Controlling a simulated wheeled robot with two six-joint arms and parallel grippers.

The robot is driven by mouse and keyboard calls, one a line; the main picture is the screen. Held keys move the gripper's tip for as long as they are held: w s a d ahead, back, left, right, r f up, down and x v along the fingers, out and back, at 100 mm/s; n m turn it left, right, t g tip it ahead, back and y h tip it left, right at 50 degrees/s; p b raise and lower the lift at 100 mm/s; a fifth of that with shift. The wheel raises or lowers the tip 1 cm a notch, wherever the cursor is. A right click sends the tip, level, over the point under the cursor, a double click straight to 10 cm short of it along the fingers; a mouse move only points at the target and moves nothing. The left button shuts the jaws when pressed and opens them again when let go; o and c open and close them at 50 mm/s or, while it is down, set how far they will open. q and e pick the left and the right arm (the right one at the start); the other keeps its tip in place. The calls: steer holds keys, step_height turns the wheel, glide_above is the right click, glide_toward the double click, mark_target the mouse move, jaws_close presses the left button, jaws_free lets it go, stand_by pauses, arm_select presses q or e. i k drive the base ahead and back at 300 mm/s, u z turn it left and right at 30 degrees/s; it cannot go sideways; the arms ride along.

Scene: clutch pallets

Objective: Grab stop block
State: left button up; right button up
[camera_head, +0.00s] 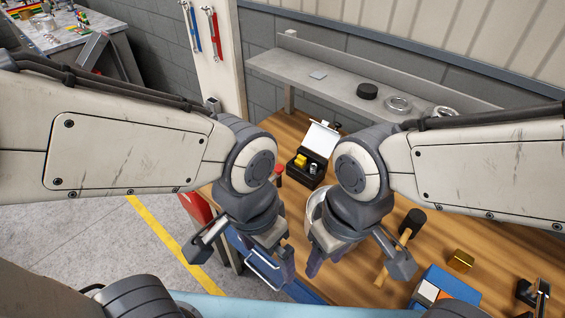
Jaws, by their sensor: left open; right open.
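I cannot tell for sure which thing is the stop block. A gold block (460,260) sits on the wooden table (437,228) at the right. A small yellow block (301,160) sits in an open black case (305,172) near the back of the table. My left gripper (276,262) is open and points down near the table's front left edge. My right gripper (322,258) is open and points down beside it, left of the gold block. Both look empty and are apart from both blocks. The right gripper partly hides a round pale container (315,208).
A mallet (411,222) lies between my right gripper and the gold block. A blue box (440,282) stands in front of the gold block. A grey shelf (330,75) behind the table holds a black puck (367,91) and metal rings (398,104). Tools hang on the left wall.

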mark_target(300, 161)
steer(key=u, duration=0.5)
steer(key=k, duration=0.6)
steer(key=u, duration=0.65)
steer(key=i, duration=1.25)
steer(key=z, duration=0.75)
